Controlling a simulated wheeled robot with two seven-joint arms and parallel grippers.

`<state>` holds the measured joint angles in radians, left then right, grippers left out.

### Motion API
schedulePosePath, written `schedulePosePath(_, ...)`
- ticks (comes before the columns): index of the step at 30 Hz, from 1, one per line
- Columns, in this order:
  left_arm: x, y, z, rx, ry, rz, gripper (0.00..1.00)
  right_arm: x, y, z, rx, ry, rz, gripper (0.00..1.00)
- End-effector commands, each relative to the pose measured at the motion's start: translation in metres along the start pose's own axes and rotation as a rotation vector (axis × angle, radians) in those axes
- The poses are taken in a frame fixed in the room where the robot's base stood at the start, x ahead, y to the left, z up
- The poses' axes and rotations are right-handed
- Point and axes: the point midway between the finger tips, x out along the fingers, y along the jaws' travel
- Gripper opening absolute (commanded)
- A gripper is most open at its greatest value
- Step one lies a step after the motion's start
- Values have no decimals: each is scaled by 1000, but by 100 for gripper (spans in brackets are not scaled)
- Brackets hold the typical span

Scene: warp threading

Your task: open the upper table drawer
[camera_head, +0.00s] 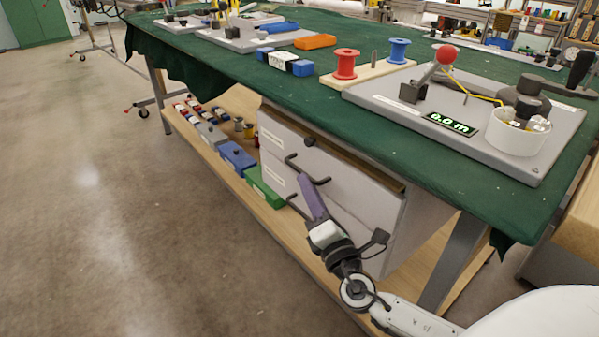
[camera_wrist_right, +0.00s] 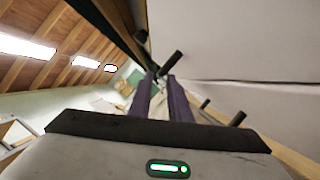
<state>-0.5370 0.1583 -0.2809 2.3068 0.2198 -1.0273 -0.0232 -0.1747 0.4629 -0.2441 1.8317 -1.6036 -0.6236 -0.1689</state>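The upper table drawer (camera_head: 346,175) is the top pale front of the unit under the table and looks shut. Its dark bar handle (camera_head: 297,164) sticks out from the front; a bar handle also shows in the right wrist view (camera_wrist_right: 172,63). My right gripper (camera_head: 304,177) has long purple fingers pointing up at this handle, with the tips close to it. In the right wrist view the fingers (camera_wrist_right: 162,77) are apart, with the handle's end by the tips. I cannot tell whether they touch it. My left gripper is out of view.
A dark knob (camera_head: 309,141) sits above the upper handle. The green-covered table (camera_head: 225,75) overhangs the drawers. Boxes, including a green one (camera_head: 264,187), stand on the low shelf. The floor (camera_head: 130,220) at left is clear.

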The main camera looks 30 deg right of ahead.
Motion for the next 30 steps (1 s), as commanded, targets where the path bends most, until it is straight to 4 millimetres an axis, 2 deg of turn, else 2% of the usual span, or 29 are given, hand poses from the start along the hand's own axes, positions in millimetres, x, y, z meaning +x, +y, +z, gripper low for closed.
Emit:
schedulePosePath(3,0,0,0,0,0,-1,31,24,1,0,2,-3,1,17)
schedulePosePath(10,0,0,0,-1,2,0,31,51,0,0,2,0,0,17)
schedulePosePath(21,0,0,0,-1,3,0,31,56,-1,0,3,1,-2,17)
schedulePosePath(24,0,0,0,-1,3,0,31,56,-1,0,3,1,-2,0)
schedulePosePath(30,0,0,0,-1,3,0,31,56,-1,0,3,1,-2,0)
